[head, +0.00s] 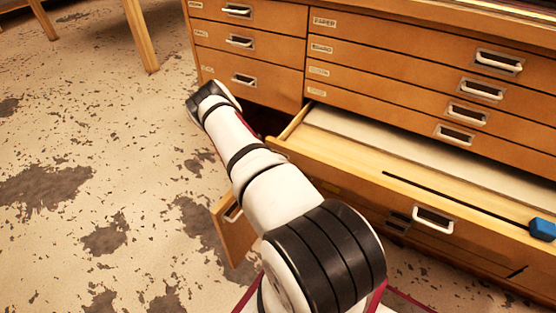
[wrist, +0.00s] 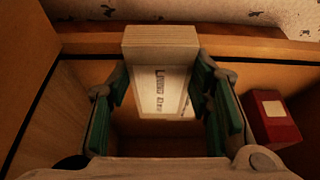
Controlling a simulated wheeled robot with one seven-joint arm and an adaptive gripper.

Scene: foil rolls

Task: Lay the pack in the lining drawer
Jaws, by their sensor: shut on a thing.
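The pack (wrist: 160,50) is a pale cream block with a printed label on its near face, seen in the wrist view. My gripper (wrist: 163,88) is shut on it, with green-padded fingers on its left and right sides. The pack is over an open wooden drawer (wrist: 28,95) with a dim interior; whether it touches the bottom cannot be told. In the head view a low open drawer (head: 233,230) shows at the left of the cabinet, partly hidden behind my arm. My gripper and the pack are hidden there.
A red box with a pale label (wrist: 272,115) lies to the right of my gripper. In the head view a wide drawer (head: 450,225) stands open on the right, with a pale sheet inside and a blue object (head: 541,229) at its edge. Floor at left is clear.

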